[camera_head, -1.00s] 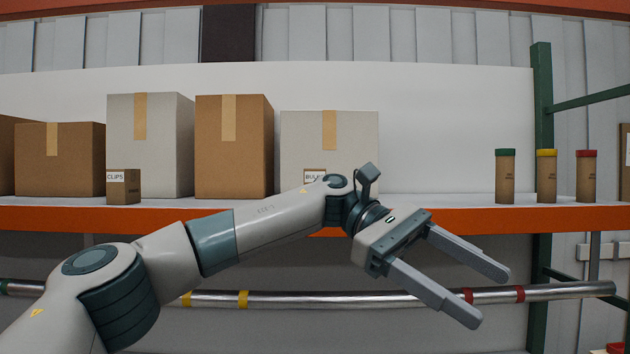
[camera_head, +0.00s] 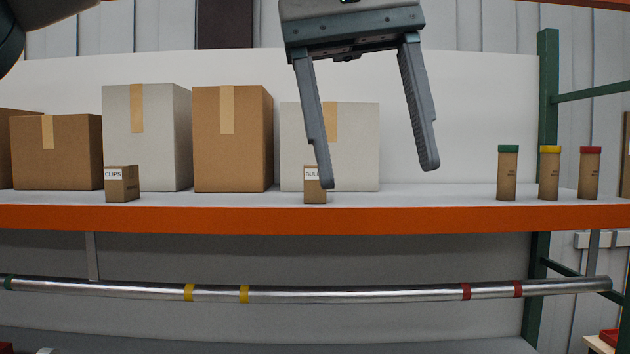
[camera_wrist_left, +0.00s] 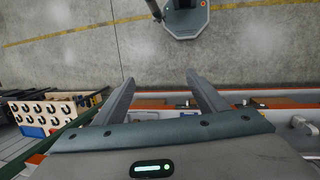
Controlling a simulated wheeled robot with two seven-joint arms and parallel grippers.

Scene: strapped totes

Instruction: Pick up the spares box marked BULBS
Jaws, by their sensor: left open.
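The spares box marked BULBS (camera_head: 312,192) is a small brown box with a white label. It stands near the shelf's front edge, in front of a large pale carton. My left gripper (camera_head: 378,177) is open and empty, its fingers pointing down. In the head view its left finger covers the box's right side and the end of the label. The box lies off to the left of the gap between the fingers. I cannot tell any touch. In the left wrist view the open fingers (camera_wrist_left: 160,80) show with no box between them. My right gripper is not in view.
A similar CLIPS box (camera_head: 121,187) stands left on the orange-edged shelf (camera_head: 420,218). Large cartons (camera_head: 232,150) line the back. Tubes with green, yellow and red caps (camera_head: 549,175) stand right, by a green post (camera_head: 546,100). A metal bar (camera_head: 350,295) runs below the shelf.

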